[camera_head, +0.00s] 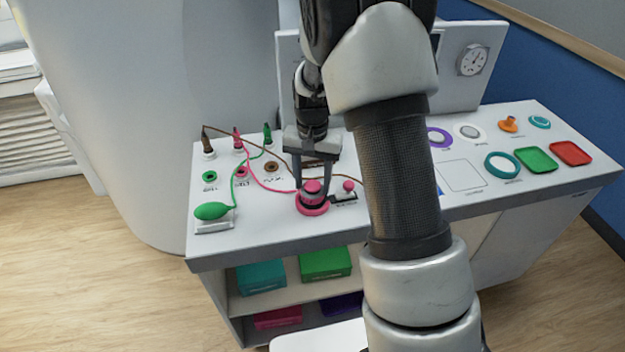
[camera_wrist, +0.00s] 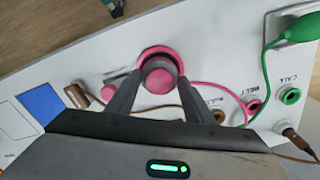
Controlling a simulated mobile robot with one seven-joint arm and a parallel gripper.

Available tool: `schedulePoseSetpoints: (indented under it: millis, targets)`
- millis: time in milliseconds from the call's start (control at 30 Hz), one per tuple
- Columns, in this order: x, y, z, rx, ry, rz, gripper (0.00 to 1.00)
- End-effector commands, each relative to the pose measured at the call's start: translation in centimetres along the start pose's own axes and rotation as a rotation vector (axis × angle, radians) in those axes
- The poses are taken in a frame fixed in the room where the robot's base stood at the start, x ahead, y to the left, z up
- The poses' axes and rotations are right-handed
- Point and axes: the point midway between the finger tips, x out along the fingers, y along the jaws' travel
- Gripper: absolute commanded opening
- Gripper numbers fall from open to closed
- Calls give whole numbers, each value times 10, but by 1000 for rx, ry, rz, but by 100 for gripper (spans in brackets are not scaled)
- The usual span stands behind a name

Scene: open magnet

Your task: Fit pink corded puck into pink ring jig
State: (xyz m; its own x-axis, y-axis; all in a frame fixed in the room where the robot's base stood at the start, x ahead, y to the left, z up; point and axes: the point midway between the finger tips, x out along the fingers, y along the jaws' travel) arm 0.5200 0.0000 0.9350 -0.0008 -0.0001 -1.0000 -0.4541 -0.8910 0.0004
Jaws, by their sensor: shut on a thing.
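The pink corded puck (camera_head: 312,187) is between the fingers of my gripper (camera_head: 312,184), which is shut on it. The puck also shows in the wrist view (camera_wrist: 159,80), gripped at its near end. The pink ring jig (camera_head: 313,208) lies on the counter directly below the puck, and its rim shows around the puck's far side in the wrist view (camera_wrist: 166,51). The puck stands upright over or in the ring; I cannot tell whether it is fully seated. A pink cord (camera_head: 262,187) runs left from the puck to a pink plug (camera_head: 238,142).
A small pink-knobbed box (camera_head: 347,187) stands close right of the ring. A green bulb (camera_head: 212,211) with a green cord is at the left. A brown cord (camera_head: 262,148) passes behind my gripper. Green (camera_head: 536,159) and red (camera_head: 571,153) trays lie far right.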

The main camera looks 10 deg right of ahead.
Motion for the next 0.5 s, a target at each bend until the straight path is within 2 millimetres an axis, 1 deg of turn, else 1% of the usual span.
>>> schedulePoseSetpoints:
  millis: [500]
  targets:
    - [11,0,0,0,0,0,21]
